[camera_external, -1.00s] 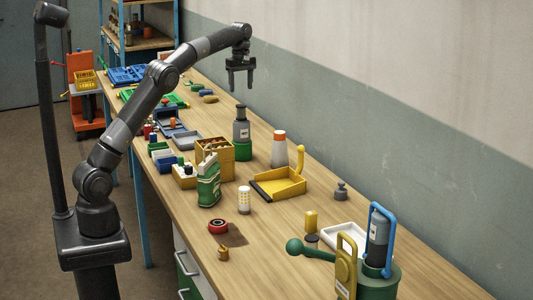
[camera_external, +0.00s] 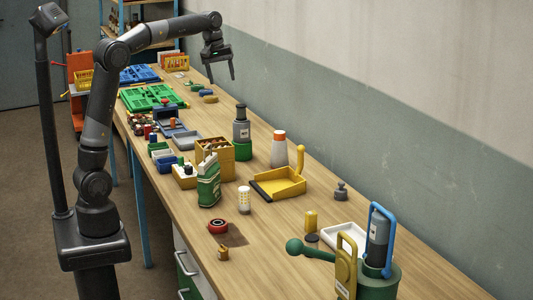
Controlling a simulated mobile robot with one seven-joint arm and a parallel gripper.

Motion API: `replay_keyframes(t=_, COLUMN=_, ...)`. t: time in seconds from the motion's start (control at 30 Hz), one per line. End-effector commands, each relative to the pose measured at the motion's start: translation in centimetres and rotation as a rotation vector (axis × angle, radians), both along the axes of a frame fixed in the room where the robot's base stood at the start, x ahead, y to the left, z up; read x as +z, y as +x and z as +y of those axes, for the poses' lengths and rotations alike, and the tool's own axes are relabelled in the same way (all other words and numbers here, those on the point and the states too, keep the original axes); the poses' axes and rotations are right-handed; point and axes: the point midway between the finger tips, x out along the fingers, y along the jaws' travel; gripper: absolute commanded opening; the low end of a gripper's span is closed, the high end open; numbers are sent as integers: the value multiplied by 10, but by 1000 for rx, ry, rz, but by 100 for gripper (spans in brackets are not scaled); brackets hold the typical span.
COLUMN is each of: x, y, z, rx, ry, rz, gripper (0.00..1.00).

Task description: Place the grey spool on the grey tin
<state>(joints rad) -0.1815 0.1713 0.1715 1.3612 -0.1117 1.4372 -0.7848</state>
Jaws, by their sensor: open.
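My gripper (camera_external: 221,80) is open and empty, with its fingers pointing down, in the air over the far part of the bench. I cannot pick out the grey spool or the grey tin for certain at this size. A small grey knobbed piece (camera_external: 341,191) stands alone on the right side of the bench. A low dark disc (camera_external: 312,238) lies beside a yellow cylinder. My gripper is well apart from all of these.
The long wooden bench (camera_external: 290,228) is crowded on its left half with small bins and bottles. A yellow dustpan (camera_external: 280,184) lies mid-bench. Green (camera_external: 150,97) and blue (camera_external: 138,75) trays lie at the far end. A green watering can (camera_external: 378,282) stands near. The wall bounds the right.

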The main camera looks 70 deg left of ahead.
Motion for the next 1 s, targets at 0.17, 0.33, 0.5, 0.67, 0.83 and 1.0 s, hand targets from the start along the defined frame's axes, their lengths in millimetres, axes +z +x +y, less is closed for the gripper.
replay_keyframes(t=0.17, x=0, y=-54, z=-42, rx=-206, ry=42, rz=-65, gripper=61)
replay_keyframes(t=0.33, x=-14, y=-106, z=-77, rx=-405, ry=100, rz=-122, gripper=61)
replay_keyframes(t=0.5, x=-39, y=-161, z=-109, rx=-605, ry=172, rz=-174, gripper=61)
replay_keyframes(t=0.67, x=-73, y=-211, z=-133, rx=-793, ry=254, rz=-221, gripper=61)
replay_keyframes(t=0.83, x=-111, y=-254, z=-150, rx=-961, ry=338, rz=-258, gripper=61)
replay_keyframes(t=1.0, x=-135, y=-276, z=-157, rx=-1053, ry=387, rz=-274, gripper=61)
